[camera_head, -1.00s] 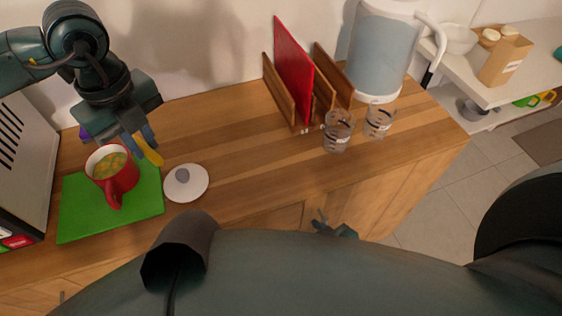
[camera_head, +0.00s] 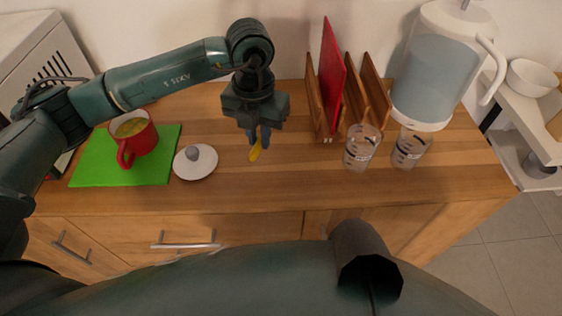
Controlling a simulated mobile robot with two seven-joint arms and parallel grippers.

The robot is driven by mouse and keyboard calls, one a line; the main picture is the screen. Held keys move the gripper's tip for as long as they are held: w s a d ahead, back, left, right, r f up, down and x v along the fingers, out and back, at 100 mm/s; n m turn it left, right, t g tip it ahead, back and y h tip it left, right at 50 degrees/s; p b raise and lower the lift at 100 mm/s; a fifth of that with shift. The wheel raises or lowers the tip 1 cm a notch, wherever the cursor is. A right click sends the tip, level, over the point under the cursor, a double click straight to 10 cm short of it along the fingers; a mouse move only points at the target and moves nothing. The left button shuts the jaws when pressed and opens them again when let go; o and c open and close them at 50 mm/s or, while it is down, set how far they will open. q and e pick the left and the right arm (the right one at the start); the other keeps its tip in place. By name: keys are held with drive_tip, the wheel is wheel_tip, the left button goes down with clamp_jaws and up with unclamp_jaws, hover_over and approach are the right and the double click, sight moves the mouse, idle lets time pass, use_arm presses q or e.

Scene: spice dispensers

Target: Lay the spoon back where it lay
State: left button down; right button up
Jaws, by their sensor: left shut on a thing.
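My left gripper (camera_head: 259,138) is above the middle of the wooden counter, pointing down. It is shut on a yellow spoon (camera_head: 255,153), whose lower end sticks out below the fingers. I cannot tell whether the spoon touches the counter. The rest of the spoon is hidden by the gripper. A red mug (camera_head: 139,146) with yellowish-green contents stands on a green board (camera_head: 97,172) to the left. A white lid (camera_head: 203,166) with a grey knob lies between the board and the gripper. My right gripper is not in view.
A wooden rack (camera_head: 371,82) holding a red board (camera_head: 332,75) stands right of the gripper. The counter (camera_head: 285,180) in front of the gripper is bare.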

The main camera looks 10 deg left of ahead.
sight(262, 174)
use_arm(q)
wheel_tip(262, 174, down, 10)
drive_tip(key=shift+r+p, duration=0.1)
drive_tip(key=shift+p, duration=0.2)
drive_tip(key=c, duration=1.4)
unclamp_jaws()
drive_tip(key=shift+r, duration=0.1)
wheel_tip(262, 174, up, 12)
drive_tip(key=shift+s+r, duration=0.1)
